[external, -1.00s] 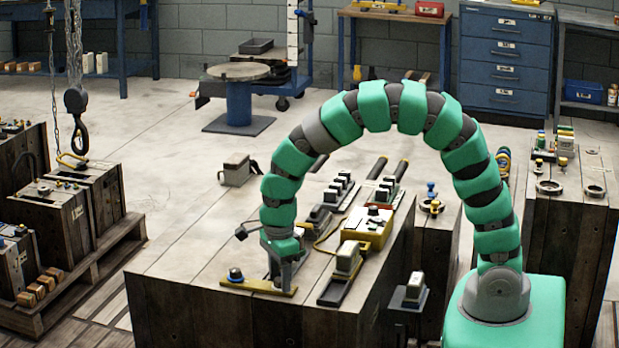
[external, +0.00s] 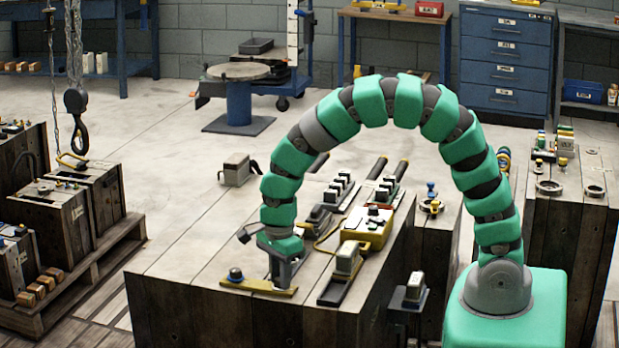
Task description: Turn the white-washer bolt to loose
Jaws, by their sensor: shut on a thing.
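My gripper (external: 281,287) points down at the right part of a yellow plate (external: 243,285) on the front of the wooden bench. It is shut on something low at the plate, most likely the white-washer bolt. The jaws hide that bolt, and no white washer shows. I cannot read any loose or tight marking on the plate.
A black-based block with a pale top (external: 347,259) stands just right of my gripper. A yellow box (external: 366,228) and several switch-like blocks sit behind it. The bench top (external: 190,255) left of the plate is clear. A hook (external: 78,128) hangs at far left.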

